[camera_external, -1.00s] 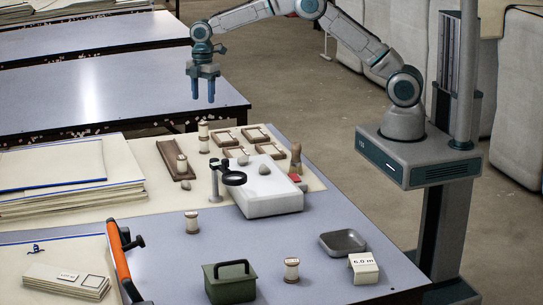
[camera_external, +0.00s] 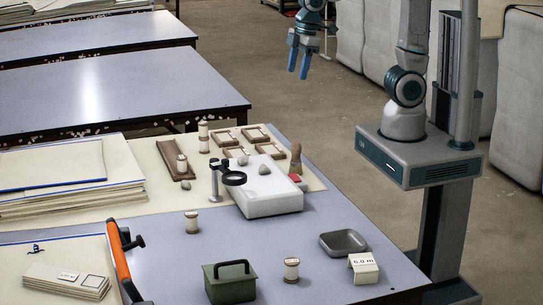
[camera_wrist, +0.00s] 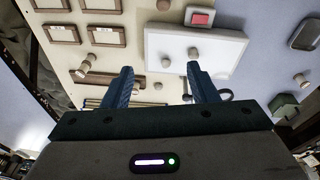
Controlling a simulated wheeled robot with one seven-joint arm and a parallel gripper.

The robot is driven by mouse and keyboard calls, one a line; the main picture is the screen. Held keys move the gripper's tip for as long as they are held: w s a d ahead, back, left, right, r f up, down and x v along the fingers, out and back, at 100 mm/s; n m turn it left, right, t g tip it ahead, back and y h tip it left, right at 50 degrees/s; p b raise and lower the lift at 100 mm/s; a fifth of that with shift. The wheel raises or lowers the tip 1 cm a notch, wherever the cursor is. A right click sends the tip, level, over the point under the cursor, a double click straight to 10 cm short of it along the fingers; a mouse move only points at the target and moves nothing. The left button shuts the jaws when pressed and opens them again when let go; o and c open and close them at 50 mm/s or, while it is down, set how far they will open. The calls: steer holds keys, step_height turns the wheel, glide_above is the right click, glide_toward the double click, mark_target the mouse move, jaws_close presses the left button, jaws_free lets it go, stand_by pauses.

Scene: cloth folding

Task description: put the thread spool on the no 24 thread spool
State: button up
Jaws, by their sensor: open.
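Several thread spools with pale thread stand on the table in the external view. One spool (camera_external: 204,137) is at the back beside small wooden frames. Another spool (camera_external: 182,164) is by a brown wooden tray. A third spool (camera_external: 192,222) stands alone on the blue surface, and a spool (camera_external: 291,270) stands at the front, right of a green box. I cannot read a number on any of them. My gripper (camera_external: 298,73) is open and empty, high beyond the table's far right side. In the wrist view, its fingers (camera_wrist: 159,69) are apart with nothing between them.
A white block (camera_external: 270,190) with stones and a magnifier (camera_external: 233,178) stand mid-table. A green box (camera_external: 229,282), grey dish (camera_external: 343,242) and "6.0 m" card (camera_external: 363,268) are at the front. An orange-handled tool (camera_external: 119,255) lies left.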

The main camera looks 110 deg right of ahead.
steer(key=s+a+f+m, duration=0.2)
steer(key=s+a+f, duration=0.1)
steer(key=s, duration=0.7)
steer(key=shift+s+a+t+y, duration=0.3)
steer(key=shift+a, duration=0.25)
